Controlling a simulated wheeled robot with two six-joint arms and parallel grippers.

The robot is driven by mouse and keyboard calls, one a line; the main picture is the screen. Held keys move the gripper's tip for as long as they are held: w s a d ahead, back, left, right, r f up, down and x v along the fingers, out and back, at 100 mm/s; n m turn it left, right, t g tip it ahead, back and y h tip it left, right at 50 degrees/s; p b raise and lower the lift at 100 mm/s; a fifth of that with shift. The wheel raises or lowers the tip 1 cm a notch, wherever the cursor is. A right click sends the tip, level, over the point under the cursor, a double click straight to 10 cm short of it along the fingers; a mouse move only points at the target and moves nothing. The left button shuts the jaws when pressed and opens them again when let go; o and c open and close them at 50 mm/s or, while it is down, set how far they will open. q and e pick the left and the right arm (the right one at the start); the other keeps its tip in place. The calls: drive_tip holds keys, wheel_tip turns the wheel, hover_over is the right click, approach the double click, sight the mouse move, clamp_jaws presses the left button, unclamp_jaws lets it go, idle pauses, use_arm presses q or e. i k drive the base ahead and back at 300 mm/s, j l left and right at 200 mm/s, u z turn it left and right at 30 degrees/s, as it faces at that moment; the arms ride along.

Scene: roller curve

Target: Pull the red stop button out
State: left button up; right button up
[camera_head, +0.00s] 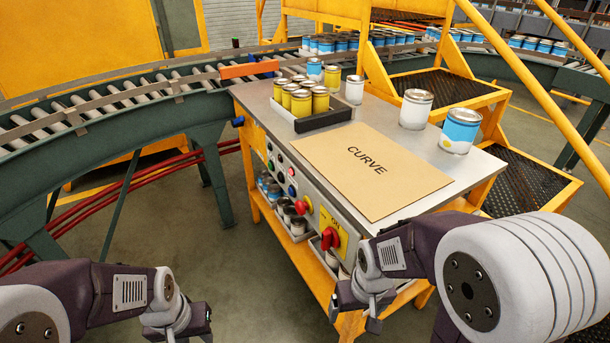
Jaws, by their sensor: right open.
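A red mushroom-shaped button (308,205) stands out from the front panel of the steel-topped workbench (467,180). Right of it and lower, a red rotary switch (329,239) sits on a yellow plate marked ON.
A cardboard sheet marked CURVE (335,180) lies on the bench, with a black-edged tray (328,119) of yellow cans and several loose cans behind. Cans sit on shelves under the panel. A roller conveyor (60,119) curves along the left. The floor left of the bench is clear.

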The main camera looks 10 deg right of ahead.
sight(300, 207)
drive_tip(key=i+j, duration=0.3)
drive_tip(key=j, duration=0.15)
drive_tip(key=i+j+z, duration=0.1)
drive_tip(key=i+j, duration=0.25)
drive_tip(key=j, duration=0.1)
